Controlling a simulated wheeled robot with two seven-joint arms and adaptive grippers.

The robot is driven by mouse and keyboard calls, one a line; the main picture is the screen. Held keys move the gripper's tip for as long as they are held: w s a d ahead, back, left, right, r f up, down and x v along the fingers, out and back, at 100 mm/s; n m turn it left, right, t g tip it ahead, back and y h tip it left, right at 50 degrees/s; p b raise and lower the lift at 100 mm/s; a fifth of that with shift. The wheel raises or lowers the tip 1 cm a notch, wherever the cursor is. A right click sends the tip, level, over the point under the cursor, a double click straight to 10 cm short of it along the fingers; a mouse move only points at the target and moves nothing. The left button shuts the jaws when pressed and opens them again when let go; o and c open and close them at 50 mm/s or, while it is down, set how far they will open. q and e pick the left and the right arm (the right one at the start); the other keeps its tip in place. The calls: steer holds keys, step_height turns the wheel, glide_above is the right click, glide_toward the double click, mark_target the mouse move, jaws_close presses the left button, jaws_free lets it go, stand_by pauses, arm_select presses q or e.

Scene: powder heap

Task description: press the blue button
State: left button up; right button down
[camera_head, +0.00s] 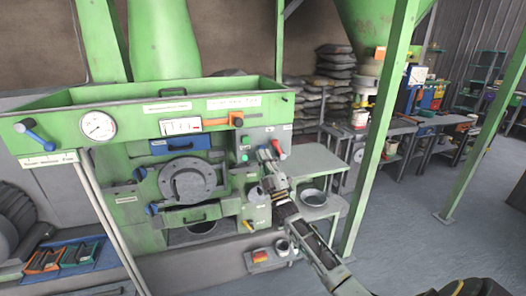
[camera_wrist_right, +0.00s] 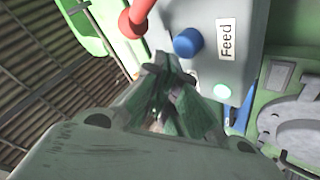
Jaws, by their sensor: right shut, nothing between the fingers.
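The blue button (camera_wrist_right: 187,42) is a round knob on a grey control box (camera_wrist_right: 225,15) in the right wrist view, just beyond my fingertips. A white "Feed" label (camera_wrist_right: 227,39) is beside it. A small gap seems to show between tips and button. In the head view my right gripper (camera_head: 266,160) is in front of the box. My left gripper is not in view.
A red lever (camera_wrist_right: 138,18) stands close to the blue button. A lit green button (camera_wrist_right: 222,91) is on the same box. The green machine (camera_head: 125,185) has a round hatch (camera_head: 188,181) left of the box. A bench (camera_head: 312,160) with a metal bowl (camera_head: 313,197) below is to the right.

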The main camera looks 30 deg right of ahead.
steer(key=shift+w+d+b, duration=0.2)
steer(key=shift+w+b, duration=0.25)
steer(key=shift+w, duration=0.2)
steer(key=shift+w+d+b, duration=0.15)
steer(key=shift+w+b, duration=0.3)
steer(key=shift+w, duration=0.2)
stand_by(2.2)
steer(key=shift+s, duration=0.1)
stand_by(0.3)
steer(key=shift+s+a+p, duration=0.2)
steer(key=shift+s+p, duration=0.3)
steer(key=shift+s, duration=0.1)
steer(key=shift+s+a+p, duration=0.15)
steer(key=shift+s+p, duration=0.3)
steer(key=shift+s, duration=0.15)
steer(key=s+p, duration=0.1)
steer(key=s, duration=0.1)
steer(key=s+a+p, duration=0.1)
steer(key=s+p, duration=0.1)
steer(key=s, duration=0.1)
steer(key=shift+a, duration=0.1)
stand_by(0.4)
steer(key=shift+w, duration=0.1)
stand_by(0.8)
